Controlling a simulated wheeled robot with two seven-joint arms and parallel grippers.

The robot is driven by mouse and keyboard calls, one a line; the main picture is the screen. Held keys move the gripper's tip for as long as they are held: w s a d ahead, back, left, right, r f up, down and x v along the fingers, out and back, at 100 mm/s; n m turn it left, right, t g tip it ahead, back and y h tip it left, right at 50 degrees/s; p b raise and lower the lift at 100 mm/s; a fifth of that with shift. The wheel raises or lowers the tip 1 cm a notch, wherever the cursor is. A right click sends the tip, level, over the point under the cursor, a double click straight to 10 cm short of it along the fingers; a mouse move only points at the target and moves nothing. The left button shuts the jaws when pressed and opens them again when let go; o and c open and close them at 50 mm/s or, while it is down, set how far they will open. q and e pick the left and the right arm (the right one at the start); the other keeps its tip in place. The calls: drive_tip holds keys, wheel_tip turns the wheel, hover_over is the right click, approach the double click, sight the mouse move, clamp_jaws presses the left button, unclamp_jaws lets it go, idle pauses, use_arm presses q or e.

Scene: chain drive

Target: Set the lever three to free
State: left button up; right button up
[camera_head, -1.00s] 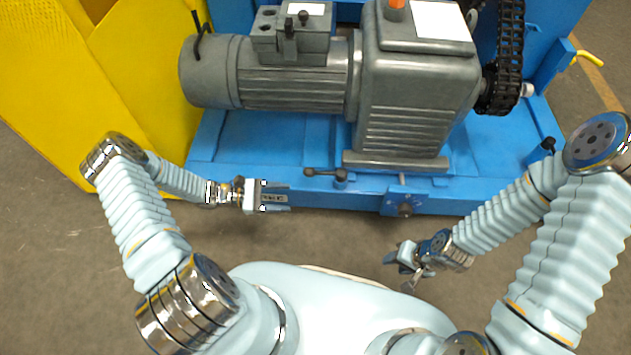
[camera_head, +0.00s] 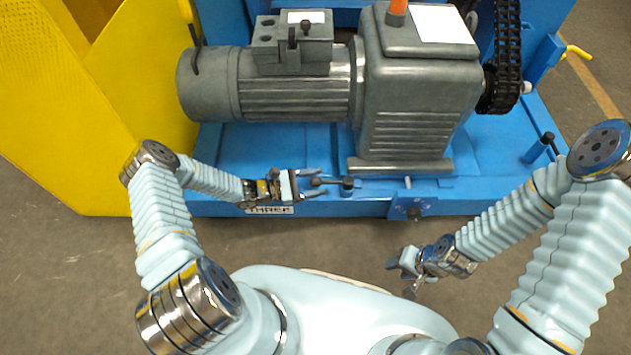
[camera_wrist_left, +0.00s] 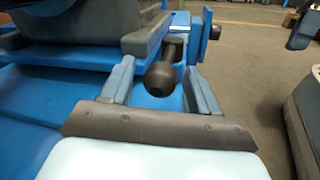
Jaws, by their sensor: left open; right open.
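Lever three (camera_head: 332,182) is a short dark lever with a round knob on the blue base frame, in front of the grey gearbox. Its arm lies to the left of its pivot in the head view. A white label (camera_head: 270,210) reading "THREE" is on the frame's front face, partly covered by my left gripper. My left gripper (camera_head: 312,183) is open, its fingers at the knob end of the lever. In the left wrist view the black knob (camera_wrist_left: 159,78) sits between the two open fingers, without visible contact. My right gripper (camera_head: 402,268) is open and empty, over the floor.
The grey motor (camera_head: 290,95) and gearbox (camera_head: 415,95) stand behind the lever. A yellow guard panel (camera_head: 120,100) is at the left. A chain (camera_head: 507,50) runs at the right. A bracket with a bolt (camera_head: 408,210) sits right of the lever. The floor in front is clear.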

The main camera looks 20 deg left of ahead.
use_arm(q)
drive_tip(key=shift+d, duration=0.1)
clamp_jaws()
idle(0.3)
